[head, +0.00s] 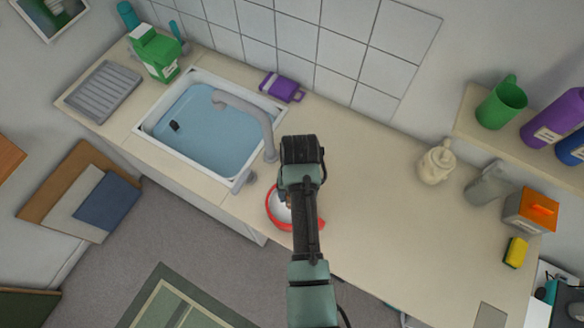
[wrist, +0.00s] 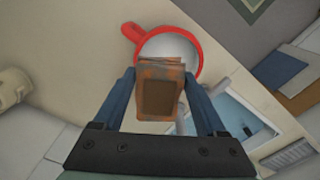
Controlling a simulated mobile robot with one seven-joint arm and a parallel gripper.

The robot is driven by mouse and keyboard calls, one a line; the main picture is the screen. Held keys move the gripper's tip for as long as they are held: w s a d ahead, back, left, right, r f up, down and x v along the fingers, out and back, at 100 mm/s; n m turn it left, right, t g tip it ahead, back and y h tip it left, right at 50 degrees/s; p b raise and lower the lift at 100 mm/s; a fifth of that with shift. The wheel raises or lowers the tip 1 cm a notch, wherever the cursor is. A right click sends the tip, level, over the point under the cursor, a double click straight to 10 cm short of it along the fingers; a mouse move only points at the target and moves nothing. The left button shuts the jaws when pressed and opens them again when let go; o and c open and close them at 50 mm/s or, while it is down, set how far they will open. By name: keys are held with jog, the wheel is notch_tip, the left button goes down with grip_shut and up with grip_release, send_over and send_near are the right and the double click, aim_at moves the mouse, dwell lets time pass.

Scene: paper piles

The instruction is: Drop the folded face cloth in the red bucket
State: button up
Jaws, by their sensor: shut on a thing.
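My gripper (wrist: 160,76) is shut on a folded orange-brown cloth with a darker panel (wrist: 160,96), which I take to be the face cloth. In the wrist view the cloth overlaps the near edge of a round red-rimmed vessel with a pale inside and a red tab at one side, the red bucket (wrist: 199,52). In the head view the red bucket (head: 271,211) stands by the counter's front edge, right of the sink, partly hidden by my arm. The cloth is mostly hidden there. I cannot tell how high it is above the rim.
The sink (head: 141,131) with its grey tap (head: 252,112) is left of the bucket. A purple container (head: 281,87) lies behind the tap. A cream bottle (head: 436,163) and an orange box (head: 530,208) stand at the right. The counter (head: 385,225) between is clear.

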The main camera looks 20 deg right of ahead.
jog(key=shift+f+b, duration=0.5)
jog(key=shift+f, duration=0.45)
jog(key=shift+s+f+b, duration=0.15)
jog(key=shift+f+b, duration=0.55)
jog(key=shift+b, duration=0.15)
jog(key=o, duration=1.3)
jog(key=shift+r, duration=0.1)
notch_tip(320, 180, up, 12)
jog(key=shift+f, duration=0.1)
jog(key=shift+r+p, duration=0.6)
jog(key=shift+p, duration=0.15)
